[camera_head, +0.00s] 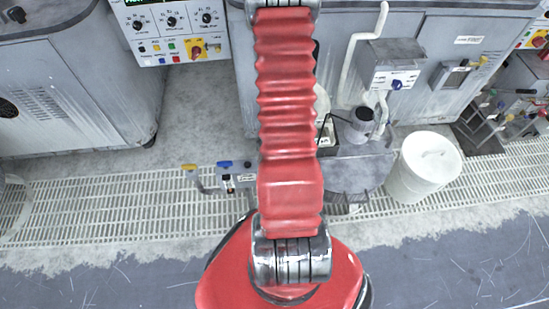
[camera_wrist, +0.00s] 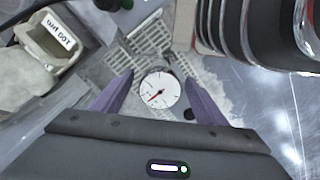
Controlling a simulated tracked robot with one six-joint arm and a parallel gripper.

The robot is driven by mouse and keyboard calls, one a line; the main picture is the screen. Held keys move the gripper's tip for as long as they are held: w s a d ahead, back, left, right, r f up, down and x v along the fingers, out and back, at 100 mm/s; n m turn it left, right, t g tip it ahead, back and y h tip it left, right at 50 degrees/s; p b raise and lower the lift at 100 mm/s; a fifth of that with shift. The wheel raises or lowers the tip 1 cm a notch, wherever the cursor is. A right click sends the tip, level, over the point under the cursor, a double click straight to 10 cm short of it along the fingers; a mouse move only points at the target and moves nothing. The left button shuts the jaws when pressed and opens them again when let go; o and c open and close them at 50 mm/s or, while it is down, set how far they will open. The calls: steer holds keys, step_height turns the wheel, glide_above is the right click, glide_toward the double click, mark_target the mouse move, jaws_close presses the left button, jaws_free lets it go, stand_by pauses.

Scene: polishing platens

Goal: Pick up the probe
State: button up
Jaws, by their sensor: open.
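In the wrist view, a round white dial (camera_wrist: 160,90) with a red needle shows face-on between the fingers of my gripper (camera_wrist: 159,76). It looks like the head of the probe; any stem is not visible. My gripper is open, with one purple finger on each side of the dial. I see no clear contact, and the depth between fingers and dial is hard to judge. In the head view, my red arm hides the gripper, and I cannot make out the probe there.
A pale open holder (camera_wrist: 42,58) with a lettered label is at left in the wrist view. In the head view, a grey cart (camera_head: 358,176) stands right of my arm, beside a white bucket (camera_head: 425,167). Valves (camera_head: 222,176) stand at left above the floor grating (camera_head: 100,205).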

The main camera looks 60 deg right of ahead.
steer(key=shift+c, duration=0.5)
steer(key=c, duration=1)
